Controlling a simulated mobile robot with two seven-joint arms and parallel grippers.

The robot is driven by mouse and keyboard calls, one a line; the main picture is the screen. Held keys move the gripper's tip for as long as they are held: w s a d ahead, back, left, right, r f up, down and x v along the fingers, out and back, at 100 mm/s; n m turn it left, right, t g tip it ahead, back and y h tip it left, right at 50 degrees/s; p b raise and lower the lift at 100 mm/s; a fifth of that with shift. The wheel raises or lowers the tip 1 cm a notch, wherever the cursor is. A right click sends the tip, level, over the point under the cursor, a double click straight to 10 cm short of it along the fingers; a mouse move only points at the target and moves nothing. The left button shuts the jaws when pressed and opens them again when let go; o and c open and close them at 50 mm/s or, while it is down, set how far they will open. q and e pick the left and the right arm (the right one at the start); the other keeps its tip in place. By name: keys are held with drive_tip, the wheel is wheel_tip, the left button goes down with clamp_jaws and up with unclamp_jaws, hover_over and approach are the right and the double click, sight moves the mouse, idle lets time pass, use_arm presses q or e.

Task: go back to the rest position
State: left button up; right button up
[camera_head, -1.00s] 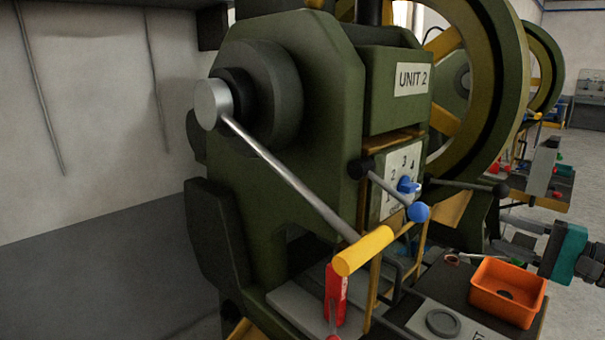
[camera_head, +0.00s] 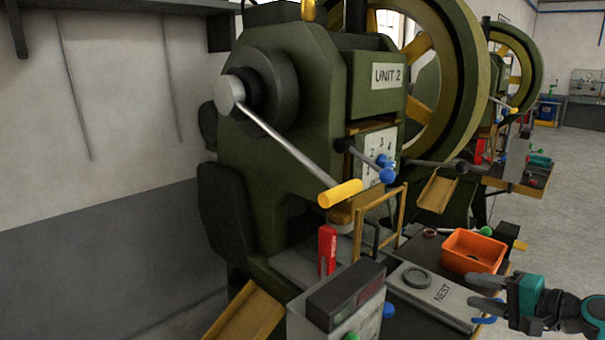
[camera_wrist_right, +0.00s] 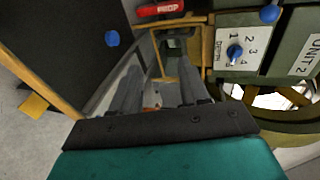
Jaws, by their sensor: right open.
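My right gripper (camera_head: 471,290) comes in from the lower right of the head view, with a teal body and grey fingers. Its fingers are apart and nothing is between them. It is beside the grey NEST plate (camera_head: 428,291) and below the orange bin (camera_head: 474,248), with no clear contact. In the right wrist view, the two grey fingers (camera_wrist_right: 159,92) stand apart with a gap between them. My left gripper is in neither view.
The green UNIT 2 press (camera_head: 300,130) fills the middle, with a long lever ending in a yellow grip (camera_head: 340,193). A yellow guard frame (camera_head: 403,215) stands near the plate. Floor (camera_head: 560,200) is clear at right.

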drive_tip(key=s+a+f+n+g+h, duration=0.1)
drive_tip(key=s+a+f+n+h, duration=0.25)
drive_tip(key=s+f, duration=0.4)
drive_tip(key=s+a+f+n+g+h, duration=0.15)
drive_tip(key=s+a+f, duration=0.3)
drive_tip(key=f, duration=0.65)
drive_tip(key=s+a+f+n+t+h, duration=0.1)
drive_tip(key=s+a+n, duration=0.7)
drive_tip(key=s+a, duration=0.3)
drive_tip(key=shift+s+a+f+n, duration=0.15)
drive_tip(key=shift+a+n, duration=0.15)
drive_tip(key=shift+a, duration=0.05)
